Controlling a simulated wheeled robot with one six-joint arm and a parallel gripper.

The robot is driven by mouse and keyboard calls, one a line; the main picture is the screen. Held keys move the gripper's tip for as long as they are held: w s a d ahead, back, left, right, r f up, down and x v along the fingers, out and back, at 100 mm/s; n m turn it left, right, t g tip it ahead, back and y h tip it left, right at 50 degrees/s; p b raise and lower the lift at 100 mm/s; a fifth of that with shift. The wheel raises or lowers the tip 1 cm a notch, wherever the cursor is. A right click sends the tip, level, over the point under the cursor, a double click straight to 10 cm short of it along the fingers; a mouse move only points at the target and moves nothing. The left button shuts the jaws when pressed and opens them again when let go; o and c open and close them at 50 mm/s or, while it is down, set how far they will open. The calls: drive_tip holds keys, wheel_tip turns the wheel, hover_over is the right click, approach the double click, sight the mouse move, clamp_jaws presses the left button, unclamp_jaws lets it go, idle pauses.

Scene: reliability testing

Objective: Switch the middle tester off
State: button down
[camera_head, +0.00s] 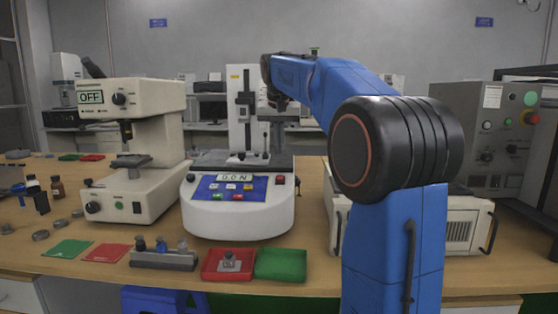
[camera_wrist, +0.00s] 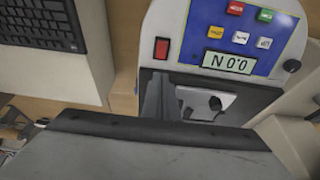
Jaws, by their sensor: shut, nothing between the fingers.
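The middle tester (camera_head: 238,218) is a white machine with a blue panel (camera_head: 228,188) and a display (camera_head: 234,177) that reads 0.0 N, so it appears on. Its red switch (camera_head: 281,180) sits at the right of the panel. The wrist view shows the tester upside down, with the display (camera_wrist: 229,63) lit and the red switch (camera_wrist: 162,49) left of the blue panel. My gripper (camera_wrist: 158,97) is shut and empty, its fingers pointing toward the switch and apart from it in the picture. In the head view the fingers are hard to make out beside the tester's column.
A cream tester (camera_head: 135,185) reading OFF stands at left. A grey control box (camera_head: 490,125) stands at right. Red (camera_head: 228,264) and green (camera_head: 280,264) trays lie before the middle tester. A keyboard (camera_wrist: 40,22) shows in the wrist view. The space in front of the switch looks clear.

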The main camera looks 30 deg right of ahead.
drive_tip(key=v, duration=0.5)
drive_tip(key=shift+w+d+r, duration=0.1)
drive_tip(key=shift+w+r, duration=0.15)
drive_tip(key=shift+r, duration=0.15)
drive_tip(key=shift+s+r+g+y, duration=0.25)
drive_tip(key=shift+s+g+y, duration=0.15)
drive_tip(key=shift+s+g, duration=0.2)
hover_over(281, 178)
drive_tip(key=s, duration=0.1)
drive_tip(key=f, duration=0.8)
drive_tip(key=a+f, duration=0.1)
drive_tip(key=f, duration=0.3)
drive_tip(key=shift+s+f, duration=0.15)
drive_tip(key=shift+f, duration=0.75)
